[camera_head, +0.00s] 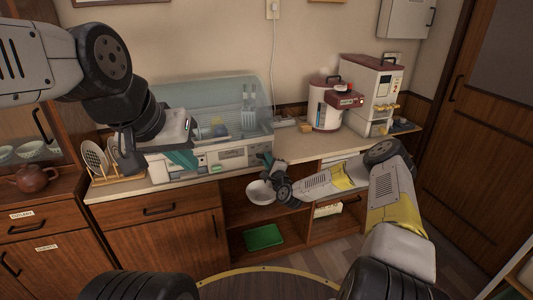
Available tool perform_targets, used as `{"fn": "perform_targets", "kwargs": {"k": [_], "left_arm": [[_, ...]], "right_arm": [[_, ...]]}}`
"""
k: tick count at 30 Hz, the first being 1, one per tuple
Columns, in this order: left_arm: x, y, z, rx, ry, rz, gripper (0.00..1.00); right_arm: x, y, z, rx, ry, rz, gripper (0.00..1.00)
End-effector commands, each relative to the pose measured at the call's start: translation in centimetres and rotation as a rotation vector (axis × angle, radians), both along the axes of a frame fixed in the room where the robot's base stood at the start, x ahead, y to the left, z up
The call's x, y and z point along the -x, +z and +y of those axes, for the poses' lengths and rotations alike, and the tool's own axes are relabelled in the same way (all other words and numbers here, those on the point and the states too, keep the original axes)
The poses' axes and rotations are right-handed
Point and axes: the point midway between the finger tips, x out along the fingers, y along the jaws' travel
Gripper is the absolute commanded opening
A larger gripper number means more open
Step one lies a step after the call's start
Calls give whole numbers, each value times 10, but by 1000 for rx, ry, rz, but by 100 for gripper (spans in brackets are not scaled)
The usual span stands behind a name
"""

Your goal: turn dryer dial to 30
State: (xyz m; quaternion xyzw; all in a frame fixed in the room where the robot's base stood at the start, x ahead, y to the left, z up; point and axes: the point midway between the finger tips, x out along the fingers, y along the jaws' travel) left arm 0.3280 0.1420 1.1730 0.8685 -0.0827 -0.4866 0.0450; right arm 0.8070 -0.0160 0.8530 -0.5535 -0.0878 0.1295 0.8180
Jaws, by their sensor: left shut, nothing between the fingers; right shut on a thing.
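The dish dryer (200,160) stands on the counter, with a clear lid over its rack and a pale front panel. My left gripper (182,157) is shut and empty, in front of the panel's left half, hiding part of it. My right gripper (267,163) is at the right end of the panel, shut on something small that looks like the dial. The dial is hidden by the fingers, and its setting cannot be read.
A white bowl (260,194) shows just below my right gripper, near the open shelf. A plate rack (97,165) stands left of the dryer. A red and white rice cooker (325,110) and a white machine (371,95) stand at the right. The counter between (305,147) is mostly clear.

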Motion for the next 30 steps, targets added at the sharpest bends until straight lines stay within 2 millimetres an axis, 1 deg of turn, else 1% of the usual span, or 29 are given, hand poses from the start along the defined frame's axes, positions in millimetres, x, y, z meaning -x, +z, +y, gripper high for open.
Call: {"fn": "perform_targets", "kwargs": {"k": [6,15,21,30], "left_arm": [[0,0,0,0,0,0,0],[0,0,0,0,0,0,0],[0,0,0,0,0,0,0],[0,0,0,0,0,0,0]], "right_arm": [[0,-5,-1,-172,-5,58,0],[1,-7,2,-325,-3,107,0],[1,-7,3,-371,-2,123,0],[1,-8,3,-386,-1,127,0]]}}
